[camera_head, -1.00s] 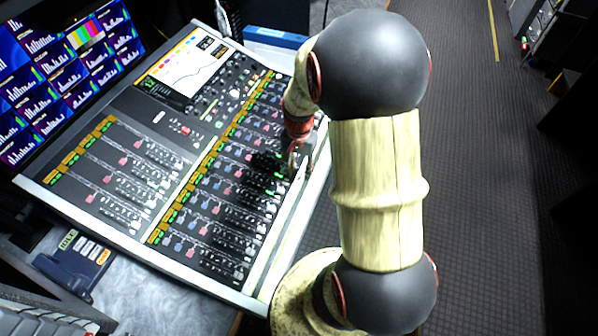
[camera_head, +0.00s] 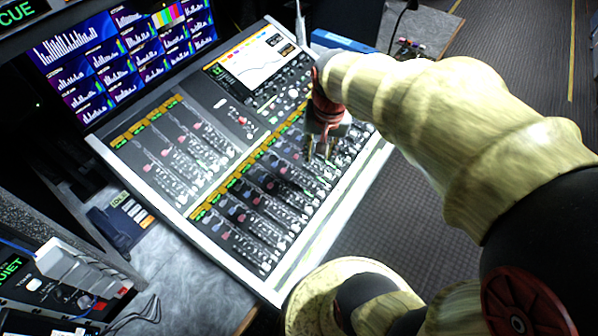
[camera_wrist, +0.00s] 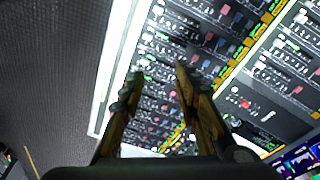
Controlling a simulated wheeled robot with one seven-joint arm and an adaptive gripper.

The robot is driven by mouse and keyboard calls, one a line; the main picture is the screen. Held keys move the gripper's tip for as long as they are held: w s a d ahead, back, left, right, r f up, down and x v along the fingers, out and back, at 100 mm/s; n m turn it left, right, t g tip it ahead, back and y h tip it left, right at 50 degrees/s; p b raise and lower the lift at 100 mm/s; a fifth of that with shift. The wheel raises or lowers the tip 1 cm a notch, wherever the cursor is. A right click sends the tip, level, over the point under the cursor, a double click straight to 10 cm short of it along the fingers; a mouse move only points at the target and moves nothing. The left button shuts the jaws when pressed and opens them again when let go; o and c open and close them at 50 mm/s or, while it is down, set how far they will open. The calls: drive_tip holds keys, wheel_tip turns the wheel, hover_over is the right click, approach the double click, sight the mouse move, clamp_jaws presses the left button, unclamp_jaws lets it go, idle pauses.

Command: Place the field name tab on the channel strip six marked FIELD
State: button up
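The mixing console (camera_head: 318,238) has a long bank of channel strips (camera_head: 262,207) with a yellow label band (camera_head: 243,171). I cannot read which strip is marked FIELD. My gripper (camera_head: 320,156) is over the upper part of this bank. In the wrist view my gripper (camera_wrist: 157,82) is open, its two fingers apart, with strips and knobs showing between them and no tab visible there. A dark blue holder (camera_head: 107,224) left of the console carries small white and orange tabs (camera_head: 136,209). Their lettering is too small to read, so I cannot tell which is the field name tab.
Monitors (camera_head: 125,50) stand behind the console. A blue box (camera_head: 342,41) lies beyond its far right corner. A grey intercom unit (camera_head: 75,268) and cables are at lower left.

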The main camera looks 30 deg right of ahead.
drive_tip(key=s+a+r+n+t, duration=0.1)
drive_tip(key=s+a+r+n, duration=0.3)
drive_tip(key=a, duration=0.2)
drive_tip(key=s+a+r+n+t, duration=0.2)
drive_tip(key=s+a+r+n, duration=0.2)
drive_tip(key=a, duration=0.3)
drive_tip(key=shift+r+t+y, duration=0.3)
drive_tip(key=shift+y, duration=0.1)
